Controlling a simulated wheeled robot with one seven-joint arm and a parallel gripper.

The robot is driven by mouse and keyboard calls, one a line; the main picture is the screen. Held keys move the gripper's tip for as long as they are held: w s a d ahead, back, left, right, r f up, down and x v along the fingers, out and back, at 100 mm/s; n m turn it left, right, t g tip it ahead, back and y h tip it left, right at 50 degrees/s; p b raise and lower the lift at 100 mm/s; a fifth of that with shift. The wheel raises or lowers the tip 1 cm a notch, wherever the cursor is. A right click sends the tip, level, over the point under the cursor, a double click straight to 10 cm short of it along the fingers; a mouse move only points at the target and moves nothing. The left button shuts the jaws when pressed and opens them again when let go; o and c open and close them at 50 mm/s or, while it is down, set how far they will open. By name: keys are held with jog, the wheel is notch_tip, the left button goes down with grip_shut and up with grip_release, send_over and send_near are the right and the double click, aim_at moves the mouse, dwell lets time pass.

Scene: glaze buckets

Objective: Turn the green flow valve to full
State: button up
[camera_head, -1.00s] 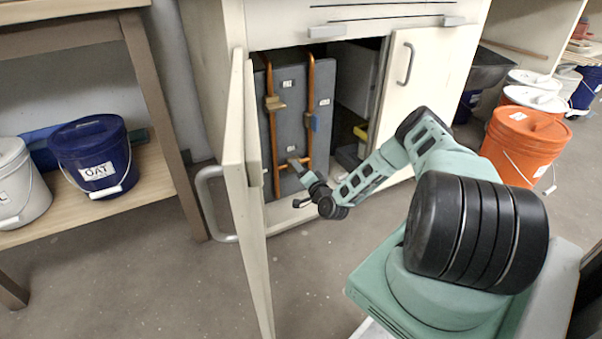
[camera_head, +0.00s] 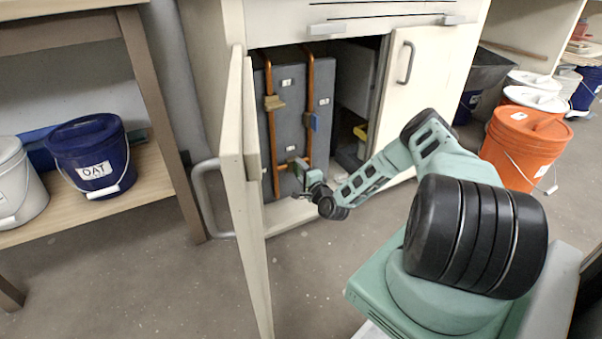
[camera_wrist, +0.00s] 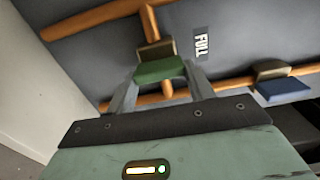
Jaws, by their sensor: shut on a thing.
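The green flow valve handle (camera_wrist: 158,71) sits between my gripper's fingertips in the wrist view, in front of an orange pipe (camera_wrist: 95,20). My gripper (camera_wrist: 160,82) is shut on it, with one finger on each side. A tan block shows just above the handle, at the pipe. A FULL label (camera_wrist: 201,44) is on the grey panel to the right of the handle. In the head view my gripper (camera_head: 303,172) reaches into the open cabinet at the lower part of the panel (camera_head: 290,110). The handle is small and partly hidden there.
A blue handle (camera_wrist: 283,89) is right of my gripper in the wrist view. A tan handle (camera_head: 274,102) is higher on the left pipe. The open cabinet door (camera_head: 245,180) stands left of my arm. An orange bucket (camera_head: 525,145) stands at right.

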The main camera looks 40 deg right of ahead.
dwell(0.3)
jog(key=o, duration=1)
jog(key=shift+s, duration=0.1)
jog(key=p+v, duration=0.5)
jog(key=v, duration=1.2)
jog(key=shift+s+p, duration=0.2)
jog(key=shift+p, duration=0.15)
